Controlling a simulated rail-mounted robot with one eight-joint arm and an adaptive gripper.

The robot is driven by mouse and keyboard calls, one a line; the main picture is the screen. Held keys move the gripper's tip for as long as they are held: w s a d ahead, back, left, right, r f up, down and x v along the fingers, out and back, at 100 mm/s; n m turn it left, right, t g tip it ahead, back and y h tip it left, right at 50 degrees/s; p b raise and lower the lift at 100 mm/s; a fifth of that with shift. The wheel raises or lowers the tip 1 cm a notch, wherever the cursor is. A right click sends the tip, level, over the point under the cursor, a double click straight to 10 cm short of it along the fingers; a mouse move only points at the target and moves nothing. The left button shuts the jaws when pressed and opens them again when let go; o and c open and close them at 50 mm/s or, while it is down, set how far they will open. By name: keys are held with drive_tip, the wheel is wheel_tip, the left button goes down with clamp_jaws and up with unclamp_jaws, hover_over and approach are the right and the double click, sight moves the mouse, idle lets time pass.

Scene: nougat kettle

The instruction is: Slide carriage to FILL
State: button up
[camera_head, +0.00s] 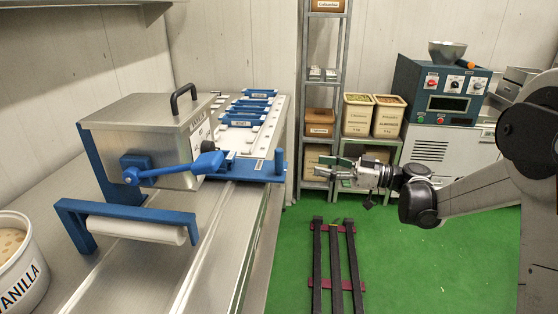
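A steel hopper box (160,128) with a black top handle, a label and a blue side lever (178,170) stands on the steel bench. Beside it, a blue plate (252,171) with a short upright blue post (279,160) sits at the near end of a white bed (268,120) carrying blue crossbars. This blue plate looks like the carriage; I cannot read a FILL mark. My gripper (320,174) is over the green floor, right of the bench and apart from the plate and post. It points left and looks empty; its finger opening is too small to judge.
A blue frame with a white roller (138,230) stands at the bench's near part, with a vanilla tub (22,262) at left. Dark rails (335,270) lie on the floor. Shelves (326,60), labelled bins (357,115) and a control box (440,92) stand behind.

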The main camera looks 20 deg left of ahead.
sight(279, 159)
drive_tip(key=a+b, duration=0.1)
drive_tip(key=a, duration=1.2)
drive_tip(key=shift+a+b, duration=0.2)
drive_tip(key=shift+b, duration=0.1)
drive_tip(key=shift+c, duration=0.5)
clamp_jaws()
